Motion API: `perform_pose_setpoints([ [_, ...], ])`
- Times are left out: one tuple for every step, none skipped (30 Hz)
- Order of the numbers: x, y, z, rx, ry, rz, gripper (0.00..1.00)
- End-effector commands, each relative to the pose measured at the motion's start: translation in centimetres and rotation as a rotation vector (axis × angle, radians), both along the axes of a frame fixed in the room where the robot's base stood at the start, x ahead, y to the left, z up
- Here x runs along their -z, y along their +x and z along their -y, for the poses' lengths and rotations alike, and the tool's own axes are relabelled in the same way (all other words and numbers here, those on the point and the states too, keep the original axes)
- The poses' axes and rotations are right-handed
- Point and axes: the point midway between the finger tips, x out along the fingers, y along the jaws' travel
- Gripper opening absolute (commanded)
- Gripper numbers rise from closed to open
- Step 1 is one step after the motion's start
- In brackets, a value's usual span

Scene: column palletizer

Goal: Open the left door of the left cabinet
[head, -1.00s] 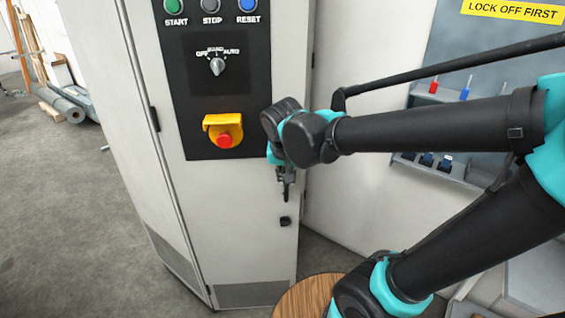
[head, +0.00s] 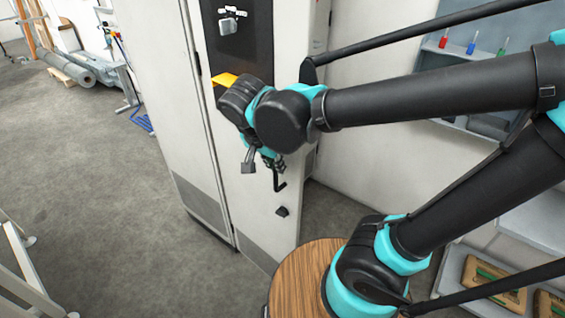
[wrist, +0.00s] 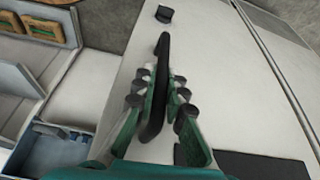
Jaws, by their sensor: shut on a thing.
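The light grey cabinet (head: 165,110) stands upright at the middle left of the head view. Its panel-bearing door (head: 235,190) has a dark seam along its left edge; I cannot tell whether it is ajar. My gripper (head: 265,165) is at this door's right side, below the panel. In the wrist view my gripper (wrist: 160,92) has its green fingers on either side of the long black door handle (wrist: 162,50), shut on it. The handle's lower end (head: 279,184) shows below my gripper in the head view; my wrist hides the rest.
A small black fitting (head: 282,211) sits on the door below the handle. A round wooden top (head: 300,285) stands close in front of the cabinet. White rails (head: 25,265) are at the lower left. The grey floor (head: 110,200) left of the cabinet is mostly clear.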

Motion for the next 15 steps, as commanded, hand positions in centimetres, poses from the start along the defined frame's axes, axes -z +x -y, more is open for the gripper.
perform_pose_setpoints([
  [0.01, -0.26, -0.25, -0.003, -0.002, -0.003, 0.0],
  [0.01, -0.34, -0.39, -0.002, -0.002, -0.003, 0.0],
  [0.01, -0.42, -0.53, -0.002, -0.003, -0.003, 0.0],
  [0.01, -0.48, -0.64, -0.001, -0.002, -0.003, 0.0],
  [0.02, -0.53, -0.73, -0.001, -0.002, -0.003, 0.0],
  [0.01, -0.59, -0.82, -0.001, -0.002, -0.003, 0.0],
  [0.02, -0.62, -0.88, -0.001, -0.002, -0.003, 0.0],
  [0.02, -0.65, -0.92, 0.0, -0.003, -0.003, 0.0],
  [0.02, -0.67, -0.96, 0.0, -0.003, -0.003, 0.0],
  [0.02, -0.68, -0.98, 0.0, -0.003, -0.003, 0.0],
  [0.02, -0.69, -0.99, 0.0, -0.003, -0.003, 0.0],
  [0.03, -0.7, -0.99, 0.0, -0.003, -0.003, 0.0],
  [0.03, -0.7, -0.99, 0.0, -0.003, -0.003, 0.0],
  [0.03, -0.7, -0.99, 0.0, -0.003, -0.003, 0.0],
  [0.04, -0.7, -0.98, 0.0, -0.003, -0.003, 0.0],
])
